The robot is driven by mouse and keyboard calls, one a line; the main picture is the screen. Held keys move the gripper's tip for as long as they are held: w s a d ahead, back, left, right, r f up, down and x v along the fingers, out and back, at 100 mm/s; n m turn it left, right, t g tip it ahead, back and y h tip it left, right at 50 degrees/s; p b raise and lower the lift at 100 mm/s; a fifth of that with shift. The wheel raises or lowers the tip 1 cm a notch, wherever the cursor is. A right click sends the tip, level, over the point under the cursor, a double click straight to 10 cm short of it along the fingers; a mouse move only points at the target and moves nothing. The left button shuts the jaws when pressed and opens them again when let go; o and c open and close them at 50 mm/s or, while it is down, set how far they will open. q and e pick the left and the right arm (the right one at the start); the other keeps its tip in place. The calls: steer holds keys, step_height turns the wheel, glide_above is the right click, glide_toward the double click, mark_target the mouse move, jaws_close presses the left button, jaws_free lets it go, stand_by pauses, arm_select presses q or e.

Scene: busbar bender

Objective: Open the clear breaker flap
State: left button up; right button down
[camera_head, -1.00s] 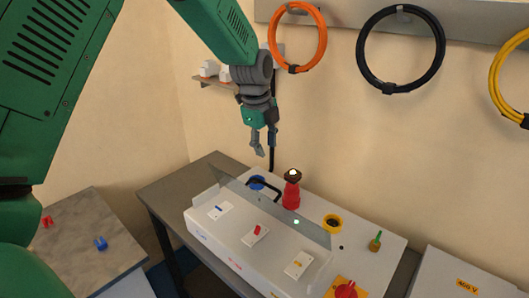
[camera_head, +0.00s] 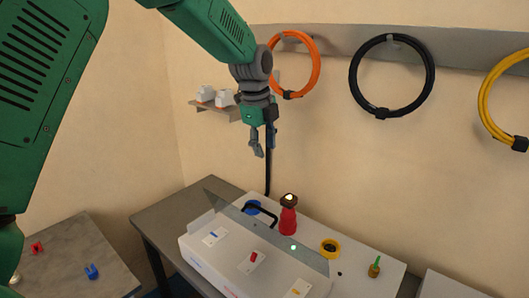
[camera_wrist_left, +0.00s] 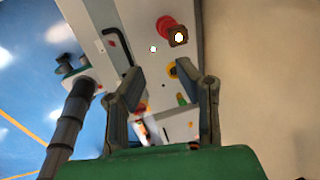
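The clear breaker flap (camera_head: 228,202) is a thin see-through panel running along the white breaker box (camera_head: 200,252), behind the row of breaker switches. It looks tilted; its exact angle is hard to tell. A black bent handle (camera_head: 262,209) shows at the flap, and also in the left wrist view (camera_wrist_left: 117,42). My left gripper (camera_head: 263,152) hangs in the air above and behind the box, apart from the flap and handle. Its fingers are spread and empty in the left wrist view (camera_wrist_left: 168,90).
A red post with a lamp (camera_head: 288,216) stands behind the flap, with a yellow ring (camera_head: 330,248) and a green-topped knob (camera_head: 375,267) to its right. Cable coils (camera_head: 397,76) hang on the wall. A side table (camera_head: 65,262) stands at left.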

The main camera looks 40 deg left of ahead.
arm_select(q)
steer(key=shift+a, duration=0.25)
steer(key=v, duration=1.1)
steer(key=shift+a+r, duration=0.15)
steer(key=shift+r, duration=0.25)
